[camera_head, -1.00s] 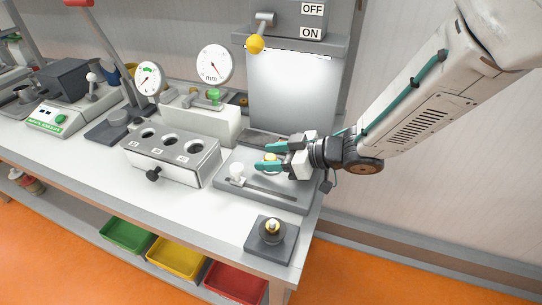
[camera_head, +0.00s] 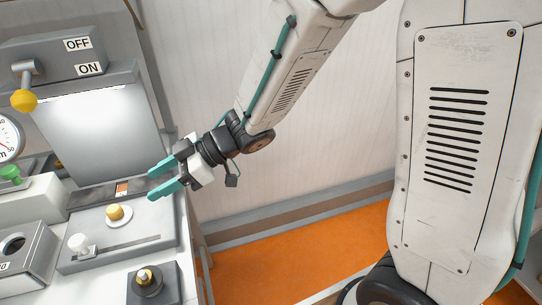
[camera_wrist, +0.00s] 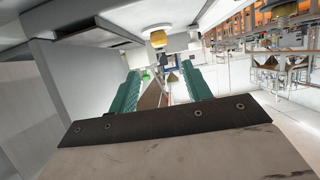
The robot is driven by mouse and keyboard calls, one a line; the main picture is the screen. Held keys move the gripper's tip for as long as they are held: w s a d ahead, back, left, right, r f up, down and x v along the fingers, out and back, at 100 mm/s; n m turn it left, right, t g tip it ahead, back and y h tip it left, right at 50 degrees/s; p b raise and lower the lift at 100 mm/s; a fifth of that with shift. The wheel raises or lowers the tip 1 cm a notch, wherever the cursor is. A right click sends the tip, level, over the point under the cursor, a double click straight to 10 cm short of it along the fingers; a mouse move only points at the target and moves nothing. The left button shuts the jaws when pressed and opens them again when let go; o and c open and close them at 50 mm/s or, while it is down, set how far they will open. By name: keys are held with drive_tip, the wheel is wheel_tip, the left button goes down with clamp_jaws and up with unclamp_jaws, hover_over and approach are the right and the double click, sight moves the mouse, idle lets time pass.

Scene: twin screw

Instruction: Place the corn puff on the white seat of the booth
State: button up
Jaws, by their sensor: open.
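The corn puff (camera_head: 116,212), a small yellow lump, sits on the round white seat (camera_head: 124,222) on the grey base in front of the lit booth (camera_head: 88,130). It looks upright. The puff also shows in the wrist view (camera_wrist: 158,39), touching the white seat (camera_wrist: 157,29). My gripper (camera_head: 160,183) is open with its teal fingers apart and nothing between them. It is up and to the right of the puff in the head view, clear of it.
A white knob (camera_head: 78,243) on a slider stands left of the seat. A dark block (camera_head: 150,288) with a brass-topped peg is nearer. The OFF/ON lever (camera_head: 24,100) is above the booth. A grey holed block (camera_head: 22,255) is at left. Right of the bench is open floor.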

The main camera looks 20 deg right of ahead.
drive_tip(key=shift+w+d+r, duration=0.1)
drive_tip(key=shift+w+d, duration=0.05)
drive_tip(key=shift+w, duration=0.2)
drive_tip(key=w+d+r+m+t+h, duration=0.3)
drive_tip(key=w+d+t+h, duration=0.15)
drive_tip(key=d, duration=0.25)
drive_tip(key=w+d+r+m+t+h, duration=0.3)
drive_tip(key=w+d+m+t, duration=0.15)
drive_tip(key=d, duration=0.25)
drive_tip(key=s+d+r+m+h, duration=0.1)
drive_tip(key=s+d+m+h, duration=0.15)
drive_tip(key=d, duration=0.35)
drive_tip(key=s+d+r+m+h, duration=0.1)
drive_tip(key=d+r+h, duration=0.15)
drive_tip(key=d, duration=0.35)
drive_tip(key=s+d+m+g+h, duration=0.35)
drive_tip(key=s+d, duration=0.25)
drive_tip(key=s, duration=0.4)
drive_tip(key=s+a+m+g+y, duration=0.2)
drive_tip(key=s+g, duration=0.3)
drive_tip(key=s, duration=1)
drive_tip(key=shift+a+f+m+y, duration=0.3)
drive_tip(key=shift+a+f+m, duration=0.05)
drive_tip(key=shift+a+f, duration=0.05)
drive_tip(key=shift+w, duration=0.1)
